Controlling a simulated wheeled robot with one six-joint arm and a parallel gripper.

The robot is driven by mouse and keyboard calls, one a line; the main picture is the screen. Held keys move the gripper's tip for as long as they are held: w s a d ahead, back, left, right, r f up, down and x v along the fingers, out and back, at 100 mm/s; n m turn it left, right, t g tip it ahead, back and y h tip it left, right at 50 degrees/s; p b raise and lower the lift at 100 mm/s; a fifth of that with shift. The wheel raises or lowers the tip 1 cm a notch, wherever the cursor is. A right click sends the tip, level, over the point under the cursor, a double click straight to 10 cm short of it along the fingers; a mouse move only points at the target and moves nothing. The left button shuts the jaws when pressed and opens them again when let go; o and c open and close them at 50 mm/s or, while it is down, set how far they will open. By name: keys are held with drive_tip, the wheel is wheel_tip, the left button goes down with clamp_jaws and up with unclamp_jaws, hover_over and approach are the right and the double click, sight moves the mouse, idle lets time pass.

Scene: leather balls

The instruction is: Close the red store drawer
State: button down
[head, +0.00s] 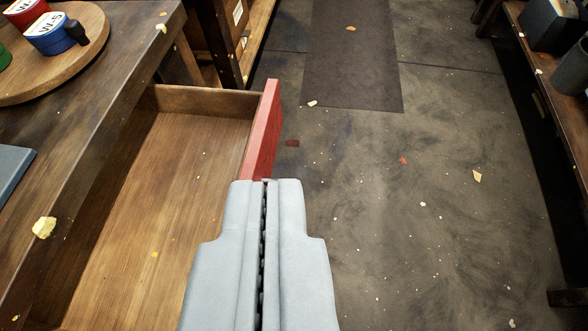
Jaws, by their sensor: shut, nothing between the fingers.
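The red store drawer (263,130) is pulled out from under the wooden workbench (110,110) on the left. Its red front faces right, and its wooden inside, as far as it shows, is empty. My gripper (265,182) is shut and empty. Its tip is at the near visible part of the red front and covers the rest of it. I cannot tell whether the tip touches the front or is only above it.
A round wooden board (62,62) with red, blue and green items sits on the bench. A dark mat (352,60) lies on the grey floor (430,210), which is open to the right of the drawer. A shelf (562,110) with dark objects lines the right edge.

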drive_tip(key=w+d+f+g+y, duration=0.2)
drive_tip(key=w+d+f+g, duration=0.15)
drive_tip(key=w+f, duration=0.5)
drive_tip(key=w+d+f+g+y, duration=0.3)
drive_tip(key=w+d+f, duration=0.2)
drive_tip(key=w+f, duration=0.35)
drive_tip(key=shift+m, duration=0.4)
drive_tip(key=shift+a+r+x, duration=0.2)
drive_tip(key=shift+a+x, duration=0.25)
drive_tip(key=shift+x, duration=1.55)
drive_tip(key=shift+a+r+x, duration=0.2)
drive_tip(key=shift+a+x, duration=0.25)
drive_tip(key=shift+x, duration=1.6)
drive_tip(key=shift+a+r+x, duration=0.2)
drive_tip(key=shift+a+x, duration=0.25)
drive_tip(key=shift+x, duration=1.55)
hover_over(192, 141)
drive_tip(key=shift+a, duration=0.1)
